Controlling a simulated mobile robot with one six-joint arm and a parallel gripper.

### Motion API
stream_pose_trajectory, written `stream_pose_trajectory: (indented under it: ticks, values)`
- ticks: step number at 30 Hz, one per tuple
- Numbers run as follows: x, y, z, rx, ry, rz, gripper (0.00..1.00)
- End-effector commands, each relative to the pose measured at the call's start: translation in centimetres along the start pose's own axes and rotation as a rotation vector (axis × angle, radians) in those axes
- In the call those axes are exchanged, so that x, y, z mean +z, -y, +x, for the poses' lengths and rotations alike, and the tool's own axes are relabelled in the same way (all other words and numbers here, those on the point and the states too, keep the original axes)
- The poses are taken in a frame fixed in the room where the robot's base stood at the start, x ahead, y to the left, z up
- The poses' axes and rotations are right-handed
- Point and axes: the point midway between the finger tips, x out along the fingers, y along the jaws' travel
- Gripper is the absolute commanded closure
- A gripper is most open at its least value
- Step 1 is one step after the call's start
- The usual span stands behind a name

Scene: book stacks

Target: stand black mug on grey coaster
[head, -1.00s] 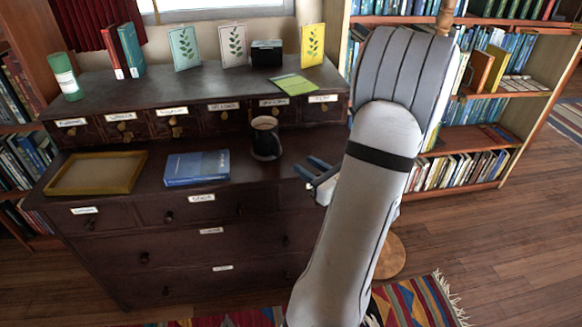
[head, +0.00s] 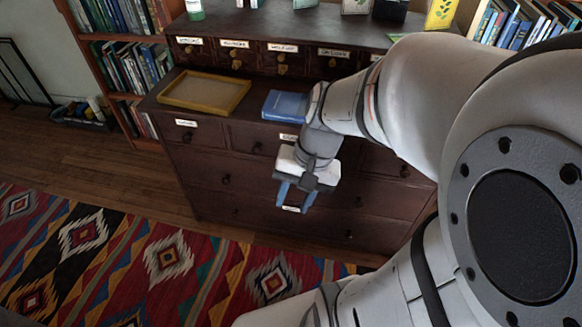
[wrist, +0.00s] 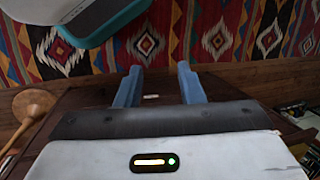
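My gripper (head: 293,207) hangs in front of the dark wooden dresser, below its top edge, with its blue fingers pointing down. In the wrist view my gripper (wrist: 159,68) has its two fingers well apart, with nothing held between them. The black mug is in neither current view; my arm covers much of the dresser's right part in the head view. I cannot make out the grey coaster in any frame.
A yellow-rimmed tray (head: 205,92) and a blue book (head: 286,105) lie on the dresser's lower top (head: 254,112). The raised back shelf (head: 270,25) holds several cards. A patterned rug (head: 165,262) covers the floor in front. A round wooden stool (wrist: 32,104) shows in the wrist view.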

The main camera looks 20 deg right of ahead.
Motion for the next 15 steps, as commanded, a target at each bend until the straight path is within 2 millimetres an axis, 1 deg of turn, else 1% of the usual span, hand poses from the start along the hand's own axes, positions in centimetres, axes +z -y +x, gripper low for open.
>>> stream_pose_trajectory:
  ticks: [1, 3, 6, 10, 15]
  values:
    - [0.3, 0.2, -0.4, 0.064, -0.050, -0.125, 0.65]
    - [0.2, 0.2, -1.0, 0.143, -0.109, -0.267, 0.65]
    - [0.0, 0.3, -1.8, 0.217, -0.173, -0.406, 0.65]
    - [-0.4, -0.1, -2.5, 0.261, -0.210, -0.486, 0.65]
    - [-0.5, -0.1, -2.6, 0.266, -0.213, -0.494, 0.65]
